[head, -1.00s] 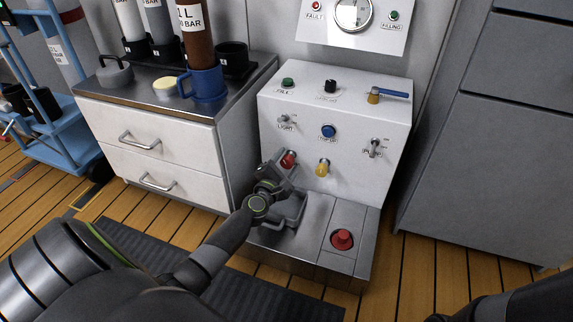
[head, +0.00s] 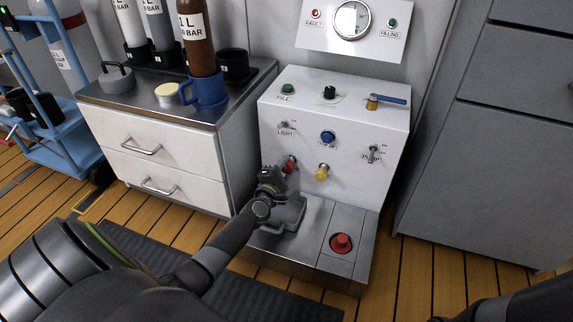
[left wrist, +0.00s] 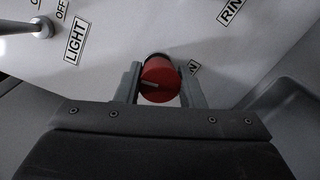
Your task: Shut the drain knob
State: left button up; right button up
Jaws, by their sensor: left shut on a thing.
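The red drain knob (left wrist: 160,80) sticks out of the front of the white panel (head: 350,118). It is round, with a light pointer line on its face that lies nearly level in the left wrist view. Its label is mostly hidden behind it. My left gripper (left wrist: 158,88) has one finger on each side of the knob and is shut on it. In the head view my left gripper (head: 283,176) covers part of the red knob (head: 290,165). Only a dark piece of my right arm shows at the lower right; its gripper is out of view.
A yellow knob (head: 322,172) sits just right of the red one. A light switch (head: 284,125), blue button (head: 328,137) and pump switch (head: 374,153) are above. A red button (head: 341,243) is on the low step. A drawer cabinet (head: 150,160) stands left.

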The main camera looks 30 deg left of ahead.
pick_arm(q)
jog(key=shift+m+p, duration=0.45)
jog(key=shift+m, duration=0.65)
jog(key=o, duration=1)
